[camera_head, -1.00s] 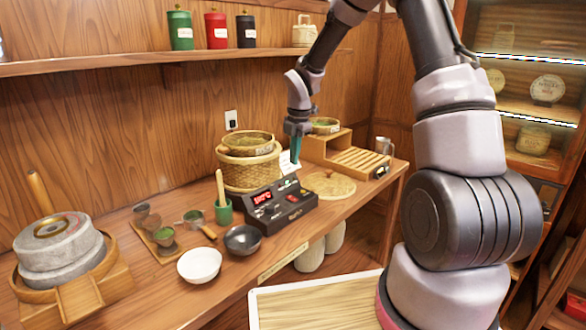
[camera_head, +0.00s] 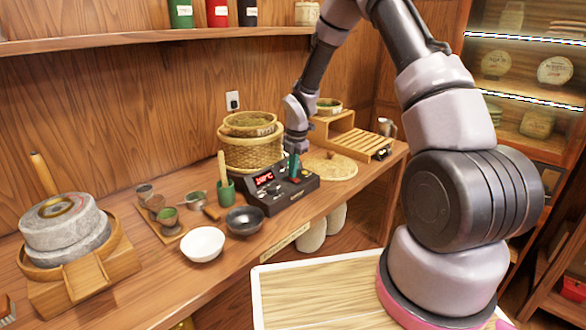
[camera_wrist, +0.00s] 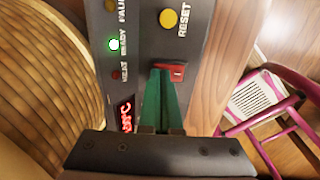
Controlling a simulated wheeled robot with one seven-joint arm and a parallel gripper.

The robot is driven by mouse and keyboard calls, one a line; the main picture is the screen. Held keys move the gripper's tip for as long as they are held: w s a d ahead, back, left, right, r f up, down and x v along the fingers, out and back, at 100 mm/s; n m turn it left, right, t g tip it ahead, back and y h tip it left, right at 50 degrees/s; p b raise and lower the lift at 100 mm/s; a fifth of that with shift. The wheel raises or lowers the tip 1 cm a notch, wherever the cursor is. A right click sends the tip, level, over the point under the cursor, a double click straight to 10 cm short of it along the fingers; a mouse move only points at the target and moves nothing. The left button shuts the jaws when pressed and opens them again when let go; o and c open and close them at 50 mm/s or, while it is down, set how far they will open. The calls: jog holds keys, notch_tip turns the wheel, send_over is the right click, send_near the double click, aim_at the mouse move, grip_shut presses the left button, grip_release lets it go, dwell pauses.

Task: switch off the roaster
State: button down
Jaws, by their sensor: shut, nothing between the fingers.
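The roaster's black control box (camera_head: 278,198) stands on the wooden counter, with a lit red temperature display (camera_wrist: 125,116). In the wrist view a green READY lamp (camera_wrist: 114,45) is lit; the HEAT lamp (camera_wrist: 116,75) looks dark red. A red switch (camera_wrist: 178,70) sits below a yellow RESET button (camera_wrist: 168,19). My gripper (camera_head: 294,167) is shut and empty, pointing down over the box. Its green fingertips (camera_wrist: 162,72) are right beside the red switch and partly overlap its edge; I cannot tell whether they touch it.
Woven baskets (camera_head: 250,150) stand behind the box, and a round woven mat (camera_head: 330,168) lies to its right. A black bowl (camera_head: 244,221), a white bowl (camera_head: 203,245) and a green cup (camera_head: 225,190) are to the left. A wooden slatted stand (camera_head: 362,143) is farther right.

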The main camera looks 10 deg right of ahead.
jog(key=shift+f, duration=0.25)
jog(key=shift+s, duration=0.1)
